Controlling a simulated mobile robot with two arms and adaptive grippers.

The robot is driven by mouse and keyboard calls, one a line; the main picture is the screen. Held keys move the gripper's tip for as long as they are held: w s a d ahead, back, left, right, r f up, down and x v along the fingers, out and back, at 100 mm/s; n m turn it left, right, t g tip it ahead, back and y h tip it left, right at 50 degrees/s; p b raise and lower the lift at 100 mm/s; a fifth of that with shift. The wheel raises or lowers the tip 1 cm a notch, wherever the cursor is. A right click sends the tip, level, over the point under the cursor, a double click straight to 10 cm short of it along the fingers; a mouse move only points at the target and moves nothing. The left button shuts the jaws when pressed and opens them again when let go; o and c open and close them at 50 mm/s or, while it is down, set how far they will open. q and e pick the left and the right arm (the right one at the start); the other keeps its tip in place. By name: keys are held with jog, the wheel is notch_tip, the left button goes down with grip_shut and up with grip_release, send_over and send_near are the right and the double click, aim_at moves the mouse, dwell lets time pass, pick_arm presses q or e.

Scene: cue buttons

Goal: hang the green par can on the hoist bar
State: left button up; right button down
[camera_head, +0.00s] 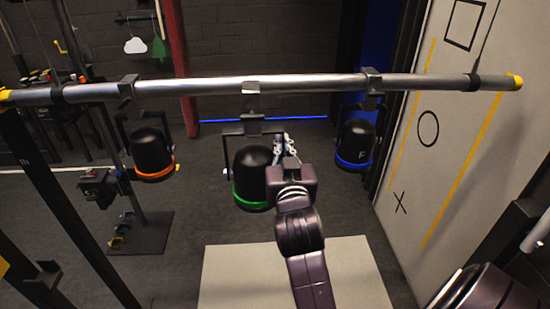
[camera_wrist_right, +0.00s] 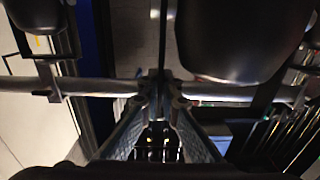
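The green par can (camera_head: 252,178) is a black can with a green ring at its lower rim. It hangs upright in a dark yoke, with its clamp (camera_head: 251,97) at the hoist bar (camera_head: 310,83), near a pale mark on the bar. I cannot tell whether the clamp is seated. My right gripper (camera_head: 284,150) is at the right side of the yoke, its fingers closed around a thin dark upright part. In the right wrist view the fingers (camera_wrist_right: 161,103) meet this strip, with a big black can (camera_wrist_right: 240,40) beside it. My left gripper is not in view.
An orange-ringed par can (camera_head: 152,155) hangs on the bar to the left, and a blue-ringed one marked F (camera_head: 356,145) to the right. A white panel (camera_head: 440,120) with a square, circle and cross stands at right. A pale mat (camera_head: 225,270) lies below.

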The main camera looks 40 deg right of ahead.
jog(key=shift+w+d+r, duration=0.15)
jog(key=shift+r, duration=0.25)
jog(key=shift+x, duration=1.3)
jog(key=f+b+x, duration=0.2)
jog(key=b+x, duration=0.2)
jog(key=x, duration=0.9)
jog(key=shift+f, duration=0.2)
jog(key=shift+d, duration=0.15)
